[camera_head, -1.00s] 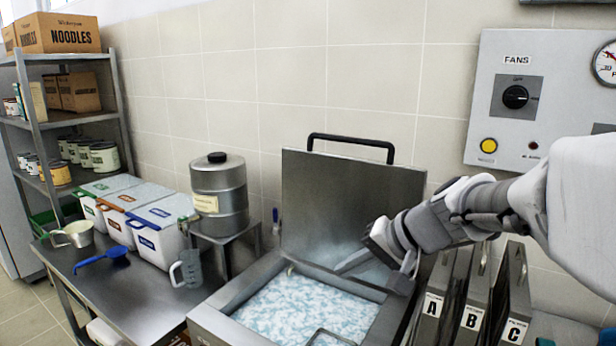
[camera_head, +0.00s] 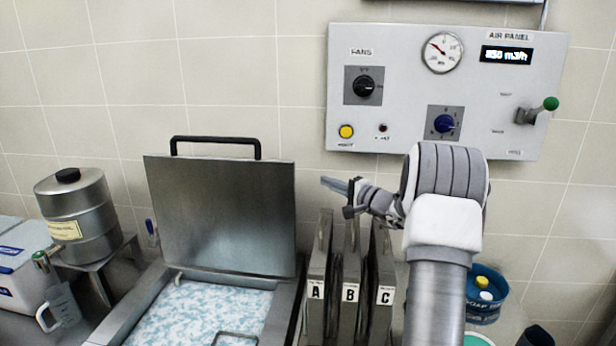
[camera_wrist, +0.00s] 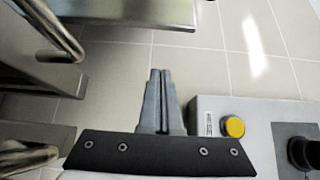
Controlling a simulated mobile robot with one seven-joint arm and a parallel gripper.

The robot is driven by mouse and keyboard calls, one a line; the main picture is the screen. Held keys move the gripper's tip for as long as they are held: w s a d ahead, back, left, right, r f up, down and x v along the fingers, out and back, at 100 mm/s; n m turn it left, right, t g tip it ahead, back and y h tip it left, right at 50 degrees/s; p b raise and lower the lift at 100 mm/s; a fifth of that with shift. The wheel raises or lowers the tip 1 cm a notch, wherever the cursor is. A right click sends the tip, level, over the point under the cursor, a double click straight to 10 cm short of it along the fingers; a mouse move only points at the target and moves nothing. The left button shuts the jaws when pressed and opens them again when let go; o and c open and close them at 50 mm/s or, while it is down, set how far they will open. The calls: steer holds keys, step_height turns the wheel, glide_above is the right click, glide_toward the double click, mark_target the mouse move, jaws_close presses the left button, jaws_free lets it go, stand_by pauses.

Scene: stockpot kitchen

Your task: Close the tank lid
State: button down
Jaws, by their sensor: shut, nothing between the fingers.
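The tank lid (camera_head: 222,215) is a steel panel with a black bar handle (camera_head: 216,146) along its top edge. It stands raised at the back of the tank (camera_head: 130,312). The tank holds pale blue and white liquid or foam (camera_head: 200,318). My gripper (camera_head: 326,182) is shut and empty, to the right of the lid and apart from it, above the lettered panels. In the wrist view my gripper's fingers (camera_wrist: 160,75) are together with nothing between them. A steel edge at the top of the wrist view may be the lid, but I cannot tell.
Upright panels marked A, B and C (camera_head: 350,292) stand right of the tank. The wall control panel (camera_head: 430,95) is above them; its yellow button (camera_wrist: 233,127) shows in the wrist view. A steel canister (camera_head: 77,215) and jug (camera_head: 62,306) stand left. A blue bucket (camera_head: 487,300) is at right.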

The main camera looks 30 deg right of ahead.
steer(key=w+a+p, duration=0.4)
steer(key=w+a, duration=0.1)
steer(key=w, duration=0.1)
steer(key=shift+a, duration=0.15)
stand_by(0.5)
steer(key=shift+f, duration=0.15)
